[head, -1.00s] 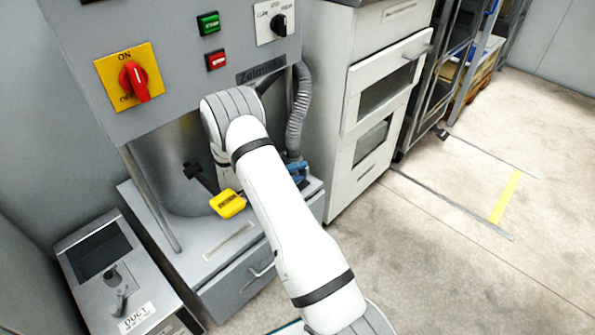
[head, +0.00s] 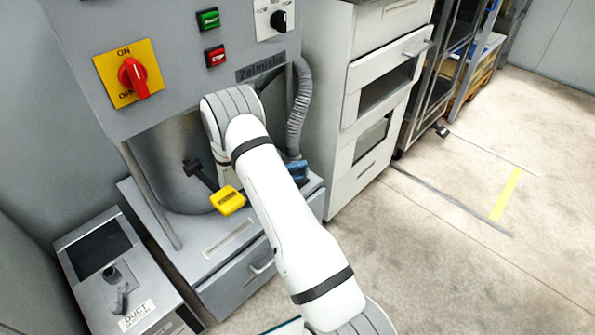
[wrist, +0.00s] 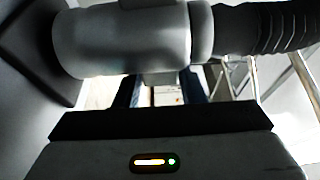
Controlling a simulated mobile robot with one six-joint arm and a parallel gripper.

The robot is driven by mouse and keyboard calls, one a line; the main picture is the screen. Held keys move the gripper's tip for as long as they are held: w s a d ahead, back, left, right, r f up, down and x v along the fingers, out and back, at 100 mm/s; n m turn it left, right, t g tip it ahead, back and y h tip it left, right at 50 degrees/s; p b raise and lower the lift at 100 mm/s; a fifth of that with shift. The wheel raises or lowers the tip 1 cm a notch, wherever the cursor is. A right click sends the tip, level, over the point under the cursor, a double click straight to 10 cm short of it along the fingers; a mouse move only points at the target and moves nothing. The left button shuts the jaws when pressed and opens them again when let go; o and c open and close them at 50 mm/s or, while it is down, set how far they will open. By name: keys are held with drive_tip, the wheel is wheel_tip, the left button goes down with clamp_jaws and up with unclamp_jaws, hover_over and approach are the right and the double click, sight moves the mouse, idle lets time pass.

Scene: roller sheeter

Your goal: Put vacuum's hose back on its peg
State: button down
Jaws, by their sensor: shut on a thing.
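The grey ribbed hose (head: 300,105) hangs in a curve at the right of the grey machine in the head view, and its lower end meets the blue part of my gripper (head: 298,170). In the wrist view, a smooth pale cuff (wrist: 120,42) and the dark ribbed hose (wrist: 262,28) lie across the picture, just beyond my gripper (wrist: 160,88). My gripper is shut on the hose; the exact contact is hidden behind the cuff. My white arm covers part of the machine front. I cannot make out the peg.
The grey machine (head: 180,70) has a red rotary switch (head: 132,78) and a yellow-handled lever (head: 228,200) close left of my arm. A white cabinet (head: 350,170) stands close on the right. A box marked DUCT (head: 100,290) stands lower left. The floor (head: 440,250) at right is clear.

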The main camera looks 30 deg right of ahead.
drive_tip(key=shift+f, duration=0.45)
idle(0.3)
drive_tip(key=c, duration=0.9)
unclamp_jaws()
drive_tip(key=shift+o, duration=0.2)
